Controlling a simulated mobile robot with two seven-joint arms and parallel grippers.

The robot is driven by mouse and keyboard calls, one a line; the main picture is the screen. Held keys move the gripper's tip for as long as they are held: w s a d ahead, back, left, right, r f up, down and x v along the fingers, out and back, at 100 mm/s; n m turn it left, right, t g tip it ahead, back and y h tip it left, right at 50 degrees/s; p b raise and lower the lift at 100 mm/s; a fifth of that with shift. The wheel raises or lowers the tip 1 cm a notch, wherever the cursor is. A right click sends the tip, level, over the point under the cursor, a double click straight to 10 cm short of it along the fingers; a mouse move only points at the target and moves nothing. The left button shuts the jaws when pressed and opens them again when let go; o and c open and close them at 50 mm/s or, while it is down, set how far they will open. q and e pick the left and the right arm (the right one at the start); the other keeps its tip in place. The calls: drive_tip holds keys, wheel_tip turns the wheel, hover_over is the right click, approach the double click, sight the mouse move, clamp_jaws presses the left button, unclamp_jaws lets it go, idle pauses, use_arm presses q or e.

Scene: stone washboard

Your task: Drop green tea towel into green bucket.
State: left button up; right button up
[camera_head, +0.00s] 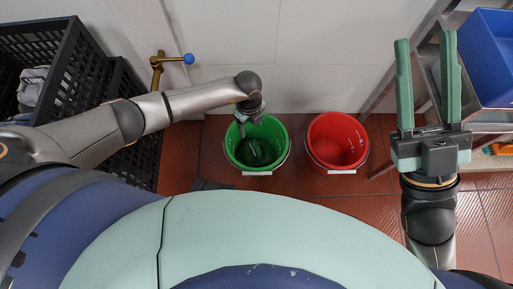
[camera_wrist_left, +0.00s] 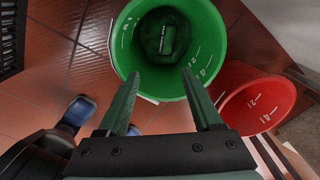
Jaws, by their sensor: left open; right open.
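The green bucket (camera_head: 281,140) stands on the floor, left of centre in the head view. It also shows in the left wrist view (camera_wrist_left: 213,45), with its opening facing the camera. A dark green, crumpled thing that looks like the green tea towel (camera_wrist_left: 163,38) lies at the bottom of the bucket. It shows dimly in the head view (camera_head: 256,153). My right gripper (camera_head: 427,42) is open and empty, pointing up at the right.
A red bucket (camera_head: 340,138) stands right beside the green one. Black crates (camera_head: 82,60) are stacked at the left. A brass tap with a blue knob (camera_head: 188,59) is on the wall. A metal shelf with a blue bin (camera_head: 490,55) is at the right.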

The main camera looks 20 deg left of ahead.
use_arm(q)
wheel_tip(320, 180, up, 13)
drive_tip(key=p, duration=0.6)
drive_tip(key=shift+f+p, duration=0.2)
drive_tip(key=shift+p, duration=0.15)
use_arm(e)
wheel_tip(320, 180, up, 8)
drive_tip(key=shift+s+d+f+t, duration=0.2)
drive_tip(key=shift+d+f+t, duration=0.1)
drive_tip(key=shift+d, duration=0.15)
use_arm(q)
drive_tip(key=shift+a, duration=0.1)
